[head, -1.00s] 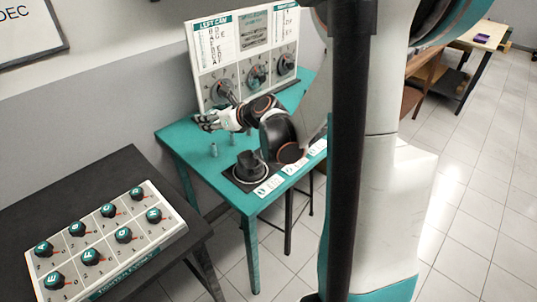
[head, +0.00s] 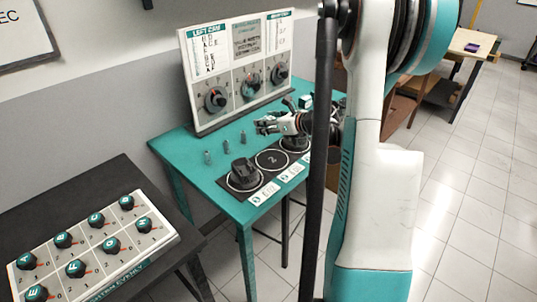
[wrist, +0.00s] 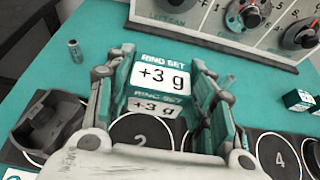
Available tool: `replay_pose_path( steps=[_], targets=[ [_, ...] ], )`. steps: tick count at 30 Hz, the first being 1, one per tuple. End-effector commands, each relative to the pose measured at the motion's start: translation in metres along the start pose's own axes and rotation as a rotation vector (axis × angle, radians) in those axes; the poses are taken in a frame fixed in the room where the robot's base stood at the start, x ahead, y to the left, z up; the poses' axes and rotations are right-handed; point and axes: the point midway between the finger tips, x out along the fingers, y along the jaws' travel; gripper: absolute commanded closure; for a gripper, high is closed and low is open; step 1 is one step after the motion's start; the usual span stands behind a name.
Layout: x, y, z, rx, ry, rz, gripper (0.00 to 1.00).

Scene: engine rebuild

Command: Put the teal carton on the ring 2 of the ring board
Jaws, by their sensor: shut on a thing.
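A teal carton (wrist: 160,72) with a white label "RING SET +3 g" is between the two fingers of my gripper (wrist: 163,88) in the wrist view. My gripper is shut on it. In the head view my gripper (head: 268,125) is over the teal table behind the ring board, and the carton cannot be made out there. Ring 2 (head: 271,160) of the dark ring board shows bare in the head view. In the wrist view ring 2 (wrist: 142,130) is partly covered by my gripper.
A dark grey part (head: 243,172) stands on the ring left of ring 2. Another dark part (head: 295,142) is at the ring to its right. Ring 4 (wrist: 280,155) looks empty. Small metal cylinders (head: 227,141) and a dial panel (head: 240,75) stand behind.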

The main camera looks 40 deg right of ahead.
Motion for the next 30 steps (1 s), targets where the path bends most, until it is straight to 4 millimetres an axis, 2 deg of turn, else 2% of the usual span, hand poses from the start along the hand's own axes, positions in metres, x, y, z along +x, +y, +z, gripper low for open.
replay_pose_path(
  steps=[1, 3, 9, 16, 24, 30],
  targets=[
    [0.007, 0.000, -0.016, 0.000, 0.000, 0.000, 0.75],
    [0.013, 0.000, -0.031, 0.000, 0.000, 0.000, 0.75],
    [0.025, 0.000, -0.060, 0.000, 0.000, 0.000, 0.75],
    [0.030, 0.000, -0.072, 0.000, 0.000, 0.000, 0.75],
    [0.044, 0.000, -0.105, 0.000, 0.000, 0.000, 0.75],
    [0.043, 0.000, -0.105, 0.000, 0.000, 0.000, 0.75]
  ],
)
